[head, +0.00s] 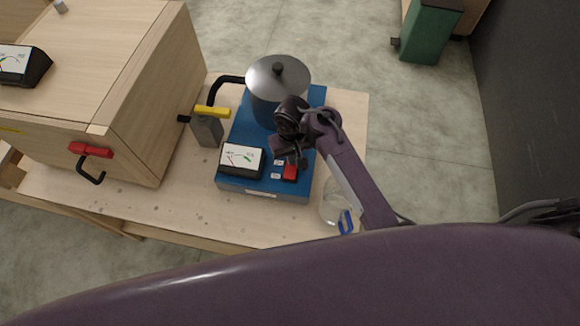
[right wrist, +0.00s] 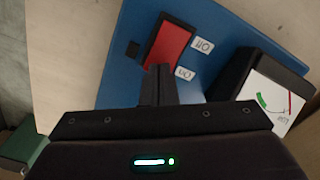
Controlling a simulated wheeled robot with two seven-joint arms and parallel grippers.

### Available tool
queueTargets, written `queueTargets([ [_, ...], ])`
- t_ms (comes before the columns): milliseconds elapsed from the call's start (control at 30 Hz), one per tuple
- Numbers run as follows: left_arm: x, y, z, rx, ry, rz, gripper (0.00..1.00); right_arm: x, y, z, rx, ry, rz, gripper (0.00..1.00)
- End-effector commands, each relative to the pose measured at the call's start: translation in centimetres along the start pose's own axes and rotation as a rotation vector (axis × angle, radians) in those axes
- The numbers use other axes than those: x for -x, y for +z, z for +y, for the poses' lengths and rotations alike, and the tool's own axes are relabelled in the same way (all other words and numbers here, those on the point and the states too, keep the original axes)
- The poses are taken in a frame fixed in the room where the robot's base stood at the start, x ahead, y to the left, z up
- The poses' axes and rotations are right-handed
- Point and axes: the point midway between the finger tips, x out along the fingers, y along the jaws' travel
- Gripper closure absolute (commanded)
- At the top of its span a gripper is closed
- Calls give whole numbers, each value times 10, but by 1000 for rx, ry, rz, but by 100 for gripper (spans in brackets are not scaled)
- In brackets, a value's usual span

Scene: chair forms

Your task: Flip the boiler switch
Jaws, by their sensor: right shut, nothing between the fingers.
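The boiler is a blue base (head: 262,188) with a lidded metal pot (head: 277,78) on it. At its front right is the red boiler switch (head: 290,172), beside two small white labels. In the right wrist view the red switch (right wrist: 168,46) lies just ahead of the fingertips, with labels "On" and "Off" along one side. My right gripper (head: 297,160) is shut and empty, close above the switch. Its fingers (right wrist: 158,80) reach the switch's "On" end in the picture; I cannot tell whether they touch it. My left gripper is not in view.
A meter (head: 241,160) sits left of the switch on the base. A clear flask with a blue clip (head: 335,212) is near the table's right edge.

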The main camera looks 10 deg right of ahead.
Motion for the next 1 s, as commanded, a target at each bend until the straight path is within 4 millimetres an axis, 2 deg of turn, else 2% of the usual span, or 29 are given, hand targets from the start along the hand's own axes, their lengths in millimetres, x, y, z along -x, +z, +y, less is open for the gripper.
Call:
queueTargets([
  [667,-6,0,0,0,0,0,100,-11,0,0,0,0,0,100],
  [767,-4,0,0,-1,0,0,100,-9,0,0,0,0,-1,100],
  [1000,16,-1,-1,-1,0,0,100,10,0,0,1,0,0,100],
])
